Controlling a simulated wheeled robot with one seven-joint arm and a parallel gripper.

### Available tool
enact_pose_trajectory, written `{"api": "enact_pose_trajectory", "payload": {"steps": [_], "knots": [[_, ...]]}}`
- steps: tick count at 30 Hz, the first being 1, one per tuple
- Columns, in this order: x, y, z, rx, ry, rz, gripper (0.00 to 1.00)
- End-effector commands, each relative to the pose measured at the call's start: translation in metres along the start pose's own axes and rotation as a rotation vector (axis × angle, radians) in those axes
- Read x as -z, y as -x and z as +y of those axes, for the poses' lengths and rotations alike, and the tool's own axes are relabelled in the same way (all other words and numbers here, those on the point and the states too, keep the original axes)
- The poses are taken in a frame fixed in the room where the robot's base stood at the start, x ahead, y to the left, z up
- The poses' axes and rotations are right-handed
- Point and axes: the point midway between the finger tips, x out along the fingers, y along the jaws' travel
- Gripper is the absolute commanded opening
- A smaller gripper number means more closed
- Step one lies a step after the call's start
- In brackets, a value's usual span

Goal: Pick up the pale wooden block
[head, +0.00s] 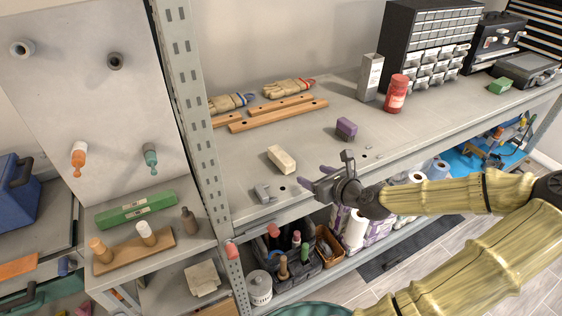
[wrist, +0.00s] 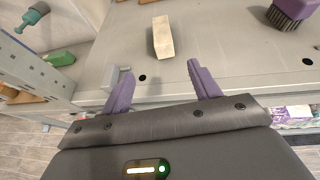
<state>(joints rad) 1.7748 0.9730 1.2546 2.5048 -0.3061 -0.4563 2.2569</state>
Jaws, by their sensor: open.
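The pale wooden block (head: 281,159) lies on the grey shelf top near its front left, behind my gripper. It also shows in the wrist view (wrist: 162,37), beyond the fingertips and roughly between them. My gripper (head: 304,186) is at the shelf's front edge, with its purple fingers pointing towards the back left. In the wrist view both fingers (wrist: 160,75) are spread apart with nothing between them. The block is apart from the fingers.
A small grey bracket-like piece (head: 263,193) lies left of my gripper. A purple block-like brush (head: 346,129) lies to the right. Wooden bars (head: 278,114), gloves (head: 289,88), a red jar (head: 397,93) and a tall grey box (head: 370,77) stand farther back. A perforated upright (head: 190,90) bounds the left.

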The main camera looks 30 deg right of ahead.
Motion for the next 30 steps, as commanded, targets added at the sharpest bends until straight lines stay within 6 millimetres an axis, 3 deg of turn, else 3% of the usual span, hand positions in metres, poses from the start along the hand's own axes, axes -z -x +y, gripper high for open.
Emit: {"api": "enact_pose_trajectory", "payload": {"steps": [13, 30], "knots": [[-0.001, -0.005, -0.002, 0.003, -0.008, -0.004, 0.62], [-0.002, -0.071, 0.0, -0.002, -0.006, -0.002, 0.62]]}}
